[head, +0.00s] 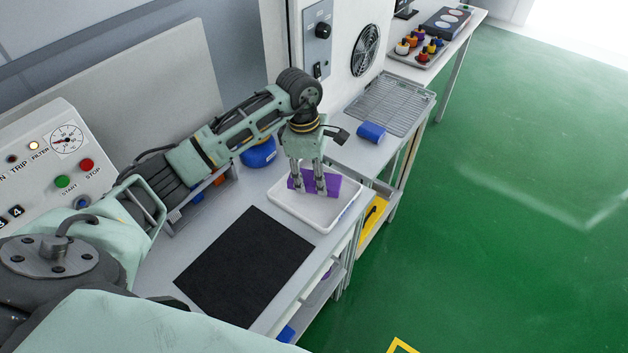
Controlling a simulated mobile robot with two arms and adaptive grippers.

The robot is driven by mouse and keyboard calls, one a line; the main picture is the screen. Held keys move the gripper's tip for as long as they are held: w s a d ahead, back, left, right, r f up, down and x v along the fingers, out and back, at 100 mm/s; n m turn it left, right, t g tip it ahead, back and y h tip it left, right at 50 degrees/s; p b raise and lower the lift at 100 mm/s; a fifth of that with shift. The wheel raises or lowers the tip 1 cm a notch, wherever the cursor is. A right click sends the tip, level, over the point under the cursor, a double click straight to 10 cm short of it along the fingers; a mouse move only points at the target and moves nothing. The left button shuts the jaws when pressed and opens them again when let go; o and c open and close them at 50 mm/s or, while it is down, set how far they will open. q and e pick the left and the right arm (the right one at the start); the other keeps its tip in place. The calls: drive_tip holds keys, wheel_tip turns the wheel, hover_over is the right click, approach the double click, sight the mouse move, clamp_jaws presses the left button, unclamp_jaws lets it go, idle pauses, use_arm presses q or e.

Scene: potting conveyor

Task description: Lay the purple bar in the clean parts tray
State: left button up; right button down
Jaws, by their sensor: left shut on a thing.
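The purple bar (330,184) is in the head view, at the white tray on the bench. My left gripper (308,190) points down over the tray and is shut on the purple bar. The white tray (291,218) is shallow, with a raised rim. The bar is over or inside the tray; I cannot tell whether it touches the tray floor. The fingers hide part of the bar. My right gripper is not in view.
A black mat (245,265) lies on the bench in front of the tray. A blue round thing (259,153) stands behind the arm. A control panel (62,165) is at the left.

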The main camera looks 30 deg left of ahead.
sight(313, 178)
use_arm(q)
wheel_tip(313, 178, down, 2)
drive_tip(key=shift+f+p, duration=0.25)
drive_tip(key=shift+p, duration=0.25)
drive_tip(key=shift+f, duration=0.35)
drive_tip(key=shift+f, duration=0.1)
drive_tip(key=shift+f+b, duration=0.15)
drive_tip(key=shift+b, duration=0.15)
drive_tip(key=o, duration=1.3)
drive_tip(key=shift+c, duration=0.2)
